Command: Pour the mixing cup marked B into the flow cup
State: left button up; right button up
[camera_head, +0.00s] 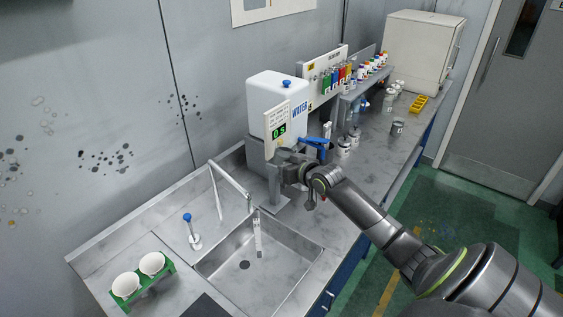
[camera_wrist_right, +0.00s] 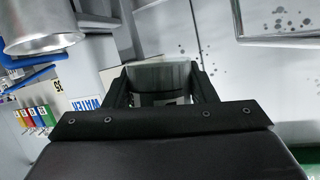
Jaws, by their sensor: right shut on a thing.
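My right gripper (camera_head: 284,163) is in front of the white water tank at the near end of the bench. In the right wrist view its fingers (camera_wrist_right: 162,88) are shut on a clear-walled cup (camera_wrist_right: 160,72) with dark contents or a dark band. No letter B can be read on it, and its tilt is unclear. A silver metal cup (camera_wrist_right: 40,24), which looks like the flow cup, is at the upper left of the right wrist view, beside and apart from the held cup. In the head view the held cup is mostly hidden by the gripper. My left gripper is not in view.
Blue parts (camera_head: 314,142) and jars (camera_head: 344,147) are just right.

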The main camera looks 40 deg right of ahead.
jog(key=shift+a+f+m+t+y, duration=0.25)
jog(key=shift+f+m+y, duration=0.2)
jog(key=shift+m, duration=0.25)
jog(key=shift+w+f+m+t+y+b, duration=0.15)
jog(key=shift+f+m+t+y+b, duration=0.1)
jog(key=shift+f+m+b, duration=0.4)
notch_tip(320, 180, down, 2)
jog(key=m+t+y+b, duration=0.1)
jog(key=m+b, duration=0.1)
jog(key=b, duration=0.3)
jog(key=shift+f, duration=0.2)
jog(key=shift+f+b, duration=0.15)
jog(key=shift+b, duration=0.45)
jog(key=shift+a+f+m+b, duration=0.1)
jog(key=shift+m+b, duration=0.35)
jog(key=shift+b, duration=0.25)
jog(key=shift+t, duration=0.3)
